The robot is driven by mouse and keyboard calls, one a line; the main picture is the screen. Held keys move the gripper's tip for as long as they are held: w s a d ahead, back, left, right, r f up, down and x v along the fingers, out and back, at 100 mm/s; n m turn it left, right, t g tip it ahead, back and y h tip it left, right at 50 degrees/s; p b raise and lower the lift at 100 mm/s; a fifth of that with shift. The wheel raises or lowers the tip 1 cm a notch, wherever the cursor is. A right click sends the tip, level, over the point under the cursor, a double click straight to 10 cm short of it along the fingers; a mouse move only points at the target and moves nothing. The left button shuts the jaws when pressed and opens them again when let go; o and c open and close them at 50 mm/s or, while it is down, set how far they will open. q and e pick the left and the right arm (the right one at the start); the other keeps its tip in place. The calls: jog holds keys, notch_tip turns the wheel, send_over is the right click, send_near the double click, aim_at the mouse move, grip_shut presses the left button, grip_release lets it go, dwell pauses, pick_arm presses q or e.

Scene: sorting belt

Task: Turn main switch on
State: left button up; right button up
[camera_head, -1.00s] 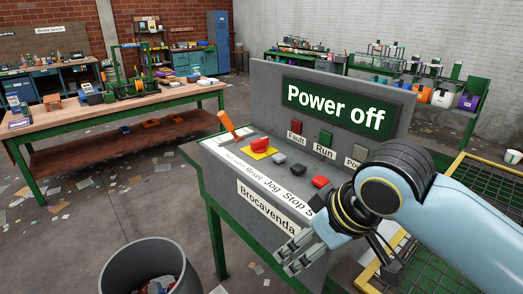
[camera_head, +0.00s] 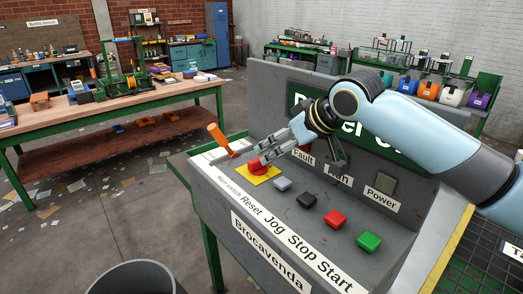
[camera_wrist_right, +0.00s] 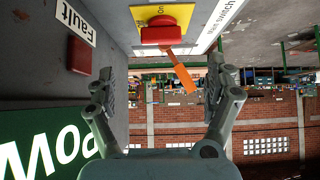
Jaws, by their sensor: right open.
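The main switch is a red knob (camera_head: 257,167) on a yellow plate (camera_head: 262,178) at the left end of the grey control panel; fingers partly cover it in the head view. In the right wrist view the red knob (camera_wrist_right: 160,34) is ahead of the fingers and roughly centred between them. My right gripper (camera_head: 264,151) reaches in from the right over the panel. It is open and empty; its two fingers (camera_wrist_right: 161,77) are spread wide in the right wrist view. My left gripper is not in view.
An orange handle (camera_head: 217,135) sticks up left of the switch. Reset, Jog, red Stop (camera_head: 335,219) and green Start (camera_head: 369,240) buttons line the panel. The green display (camera_head: 299,101) is mostly hidden by my arm. A grey bin (camera_head: 137,277) stands in front.

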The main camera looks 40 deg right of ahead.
aim_at(264, 171)
jog(key=x, duration=0.5)
jog(key=shift+w+a+f+p, duration=0.15)
jog(key=shift+w+a+p, duration=0.1)
jog(key=shift+p, duration=0.15)
jog(key=x, duration=0.3)
jog(key=shift+d, duration=0.15)
jog(key=shift+p+x, duration=0.3)
jog(key=shift+x, duration=0.6)
jog(key=shift+f, duration=0.1)
jog(key=c, duration=1.2)
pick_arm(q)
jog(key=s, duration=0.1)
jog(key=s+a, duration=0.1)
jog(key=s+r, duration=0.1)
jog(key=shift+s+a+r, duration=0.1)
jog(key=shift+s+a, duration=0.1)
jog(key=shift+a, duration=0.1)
